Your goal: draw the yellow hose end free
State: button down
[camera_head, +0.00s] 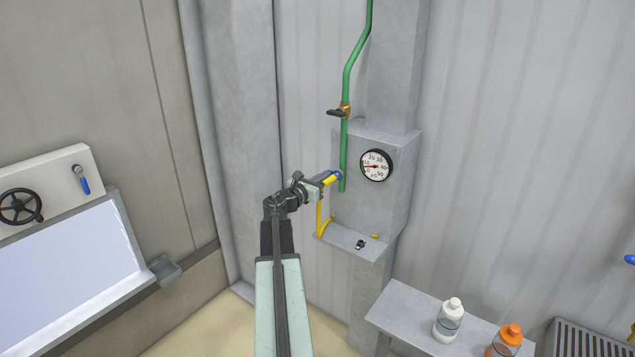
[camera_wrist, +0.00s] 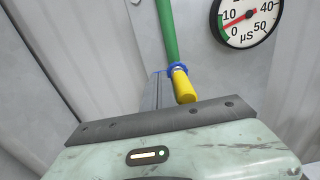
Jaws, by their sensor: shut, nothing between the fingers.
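The yellow hose end (camera_head: 330,181) is at the blue collar (camera_head: 338,174) near the foot of the green pipe (camera_head: 343,150). In the wrist view the yellow hose end (camera_wrist: 183,86) points toward my camera, with the blue collar (camera_wrist: 177,67) between it and the green pipe (camera_wrist: 168,30). My gripper (camera_head: 326,176) is right beside the hose end. A grey finger (camera_wrist: 158,90) shows just left of the yellow end; it is shut and holds nothing. Whether it touches the hose I cannot tell. The yellow hose (camera_head: 320,220) hangs below, partly hidden by my gripper.
A grey box with a round gauge (camera_head: 376,165) is right of the pipe. A black-handled valve (camera_head: 341,111) sits higher on the pipe. A small shelf (camera_head: 350,240) with small items is below. A bench (camera_head: 400,312) with bottles stands lower right.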

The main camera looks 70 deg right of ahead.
jog(key=shift+d, duration=0.1)
jog(key=shift+s+d+r, duration=0.15)
jog(key=shift+d, duration=0.25)
jog(key=shift+s+d+r, duration=0.1)
jog(key=shift+d+r, duration=0.05)
jog(key=shift+d, duration=0.25)
jog(key=v, duration=1.4)
jog(key=shift+a+f, duration=0.25)
jog(key=shift+a, duration=0.15)
jog(key=shift+w, duration=0.15)
